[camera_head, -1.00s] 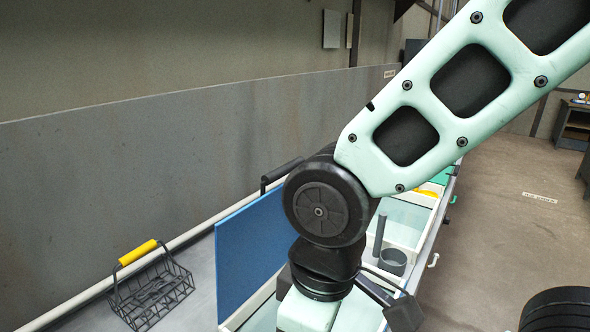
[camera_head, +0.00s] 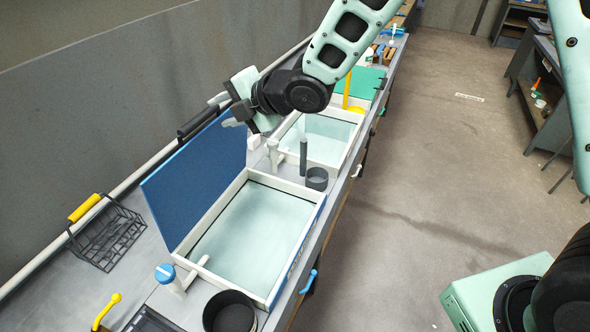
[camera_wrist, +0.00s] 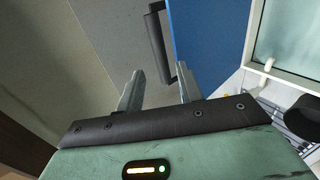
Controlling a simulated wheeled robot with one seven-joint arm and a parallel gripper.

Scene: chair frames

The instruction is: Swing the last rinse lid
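The blue lid (camera_head: 198,178) stands raised, nearly upright, along the left side of the nearest rinse tank (camera_head: 253,230), which is open and holds pale liquid. A black bar handle (camera_head: 199,122) is at the lid's top edge. My gripper (camera_head: 231,107) is beside the lid's upper far corner, with its fingers pointing left. In the wrist view, my gripper (camera_wrist: 160,84) is open with two separate grey fingers. The handle (camera_wrist: 158,42) lies ahead of the gap, beside the blue lid face (camera_wrist: 212,38). I cannot tell whether a finger touches it.
A wire basket with a yellow grip (camera_head: 105,232) stands left of the lid. A black round cup (camera_head: 230,312) and blue-topped valve (camera_head: 167,273) are in front. A second tank (camera_head: 322,138) and a small dark cup (camera_head: 317,179) lie beyond.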

